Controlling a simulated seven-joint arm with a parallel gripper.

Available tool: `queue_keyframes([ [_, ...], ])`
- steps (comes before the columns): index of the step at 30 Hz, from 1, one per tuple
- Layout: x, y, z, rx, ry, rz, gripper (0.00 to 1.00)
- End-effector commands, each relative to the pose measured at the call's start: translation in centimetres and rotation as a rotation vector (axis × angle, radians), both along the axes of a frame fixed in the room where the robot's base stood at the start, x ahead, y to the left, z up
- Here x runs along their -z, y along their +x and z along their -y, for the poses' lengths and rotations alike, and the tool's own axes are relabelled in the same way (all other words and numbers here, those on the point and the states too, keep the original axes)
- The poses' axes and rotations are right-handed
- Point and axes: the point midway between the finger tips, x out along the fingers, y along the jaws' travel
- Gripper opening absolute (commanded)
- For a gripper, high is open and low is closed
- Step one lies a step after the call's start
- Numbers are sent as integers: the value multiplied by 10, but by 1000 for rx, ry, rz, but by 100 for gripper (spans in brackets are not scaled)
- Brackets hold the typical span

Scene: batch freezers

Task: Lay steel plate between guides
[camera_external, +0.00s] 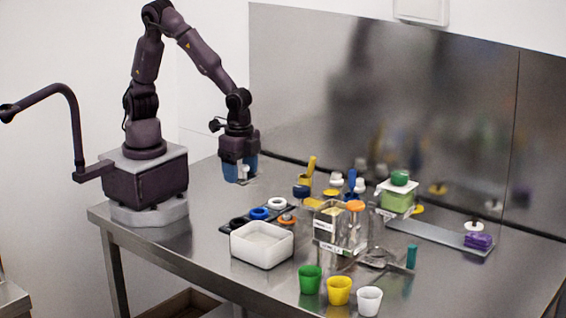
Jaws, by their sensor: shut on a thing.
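My gripper (241,178) is at the left back of the steel table, pointing down, with blue fingers. It is shut on a small pale upright piece, with a thin grey flat edge just under the fingertips. This looks like the steel plate (246,183) held by a knob, but it is small and partly hidden by the fingers. I cannot tell whether it touches the table. I cannot clearly make out the guides; a clear box-like unit (340,229) with white labels stands right of the gripper, near the table's middle.
A white tub (262,244) stands in front of a dark rack with coloured rings (259,213). Green (311,279), yellow (340,291) and white (369,301) cups line the front edge. A grey strip (430,236) with a purple block (478,241) lies right. The left table area is clear.

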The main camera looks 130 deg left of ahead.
Motion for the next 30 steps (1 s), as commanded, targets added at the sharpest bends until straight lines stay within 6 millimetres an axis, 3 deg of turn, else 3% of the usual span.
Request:
queue_keyframes([
  [8, -6, 1, 0, -2, -1, 2, 35],
  [17, -50, 1, 0, -2, -1, 6, 35],
  [25, -52, 20, -43, -320, 3, -1, 35],
  [30, -52, 34, -89, -637, 5, -1, 35],
])
